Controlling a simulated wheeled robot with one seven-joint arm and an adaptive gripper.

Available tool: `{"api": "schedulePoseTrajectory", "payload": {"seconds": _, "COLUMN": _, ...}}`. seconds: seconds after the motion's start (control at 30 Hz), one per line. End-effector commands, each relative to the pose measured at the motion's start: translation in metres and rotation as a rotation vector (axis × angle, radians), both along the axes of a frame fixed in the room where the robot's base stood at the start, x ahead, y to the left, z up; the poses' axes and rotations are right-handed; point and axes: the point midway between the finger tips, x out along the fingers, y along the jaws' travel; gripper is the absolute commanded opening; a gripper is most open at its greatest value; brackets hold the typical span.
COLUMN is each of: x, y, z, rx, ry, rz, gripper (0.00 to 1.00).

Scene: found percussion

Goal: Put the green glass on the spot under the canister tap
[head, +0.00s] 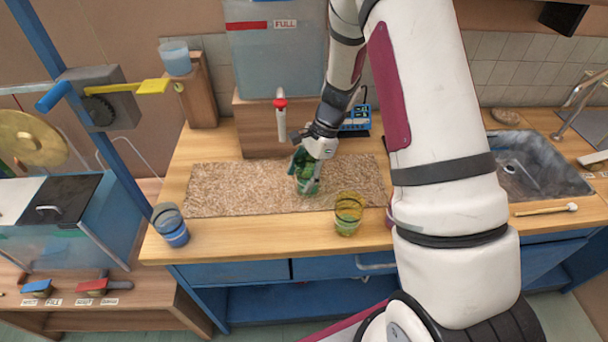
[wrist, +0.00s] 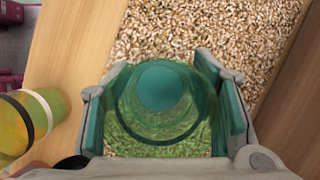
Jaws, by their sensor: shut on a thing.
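The green glass (head: 306,183) is between the fingers of my gripper (head: 307,172), over the speckled mat (head: 230,190). The wrist view looks down into the green glass (wrist: 160,100), with a finger of my gripper (wrist: 165,112) shut against each side. I cannot tell whether its base touches the mat. The canister (head: 277,60) with a "FULL" label stands on a wooden block behind. Its tap (head: 281,115) has a red top and a white spout, and hangs to the left of and behind the glass. The spot under the tap does not stand out from the mat.
A yellow glass (head: 349,213) stands at the front counter edge, right of the green glass; it also shows in the wrist view (wrist: 30,120). A blue glass (head: 170,225) stands at the front left. A blue device (head: 356,120) sits behind my arm. The mat's left part is clear.

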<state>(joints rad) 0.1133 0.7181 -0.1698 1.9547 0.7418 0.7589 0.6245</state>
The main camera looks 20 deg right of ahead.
Motion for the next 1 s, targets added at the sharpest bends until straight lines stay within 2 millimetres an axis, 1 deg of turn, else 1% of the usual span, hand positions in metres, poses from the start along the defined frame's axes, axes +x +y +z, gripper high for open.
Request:
{"api": "schedulePoseTrajectory", "payload": {"seconds": 0.37, "x": 0.001, "y": 0.0, "z": -0.003, "rx": 0.0, "ry": 0.0, "rz": 0.0, "gripper": 0.17}}
{"api": "schedulePoseTrajectory", "payload": {"seconds": 0.4, "x": 0.001, "y": 0.0, "z": -0.004, "rx": 0.0, "ry": 0.0, "rz": 0.0, "gripper": 0.55}}
{"api": "schedulePoseTrajectory", "payload": {"seconds": 0.5, "x": 0.0, "y": 0.0, "z": -0.003, "rx": 0.0, "ry": 0.0, "rz": 0.0, "gripper": 0.74}}
{"api": "schedulePoseTrajectory", "payload": {"seconds": 0.83, "x": 0.0, "y": 0.0, "z": -0.002, "rx": 0.0, "ry": 0.0, "rz": 0.0, "gripper": 0.74}}
{"api": "schedulePoseTrajectory", "payload": {"seconds": 0.93, "x": 0.001, "y": -0.002, "z": 0.005, "rx": 0.0, "ry": -0.002, "rz": -0.001, "gripper": 0.74}}
{"api": "schedulePoseTrajectory", "payload": {"seconds": 1.0, "x": 0.002, "y": -0.006, "z": 0.013, "rx": -0.002, "ry": -0.004, "rz": -0.002, "gripper": 0.74}}
